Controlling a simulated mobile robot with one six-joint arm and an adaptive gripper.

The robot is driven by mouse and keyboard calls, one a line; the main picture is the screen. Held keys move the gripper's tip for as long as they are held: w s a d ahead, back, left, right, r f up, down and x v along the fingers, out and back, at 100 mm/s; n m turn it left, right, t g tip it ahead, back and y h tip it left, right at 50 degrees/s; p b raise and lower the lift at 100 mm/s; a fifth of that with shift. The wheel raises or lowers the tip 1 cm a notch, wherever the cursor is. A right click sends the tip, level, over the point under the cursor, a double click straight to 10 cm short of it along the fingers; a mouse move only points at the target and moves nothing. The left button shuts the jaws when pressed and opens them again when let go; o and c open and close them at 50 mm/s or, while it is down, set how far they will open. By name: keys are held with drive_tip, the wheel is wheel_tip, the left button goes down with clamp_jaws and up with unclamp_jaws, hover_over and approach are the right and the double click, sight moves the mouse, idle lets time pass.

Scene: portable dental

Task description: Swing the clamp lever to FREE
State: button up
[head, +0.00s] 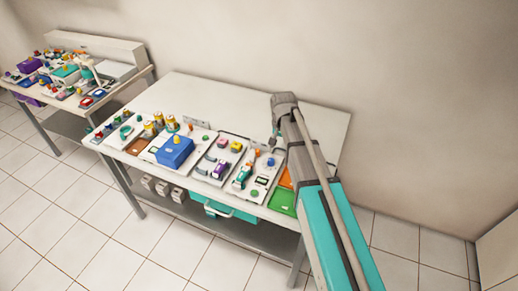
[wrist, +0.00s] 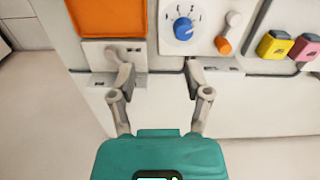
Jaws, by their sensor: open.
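My gripper (wrist: 160,78) is open and empty in the wrist view, its two fingers apart above the light front part of a worktop panel. In the head view my gripper (head: 272,141) hangs over the right part of the table, partly hidden by my arm. A small orange-ended lever (wrist: 224,45) with a pale round part above it lies ahead and right of the right finger, apart from it. I cannot tell whether it is the clamp lever. No FREE marking is legible.
A blue dial (wrist: 183,28) stands left of the orange-ended lever. An orange tray (wrist: 108,17) is at the upper left, yellow (wrist: 274,45) and pink (wrist: 306,47) blocks at the right. In the head view a blue box (head: 175,152) and other devices crowd the table's front; its back (head: 225,98) is clear.

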wheel_tip(320, 180, up, 2)
drive_tip(key=m+p, duration=0.1)
drive_tip(key=p, duration=0.1)
hover_over(257, 150)
drive_tip(key=shift+d+r, duration=0.1)
drive_tip(key=shift+r, duration=0.05)
drive_tip(key=shift+b, duration=0.4)
wheel_tip(257, 150, down, 14)
drive_tip(key=b, duration=1.3)
drive_tip(key=shift+r, duration=0.1)
clamp_jaws()
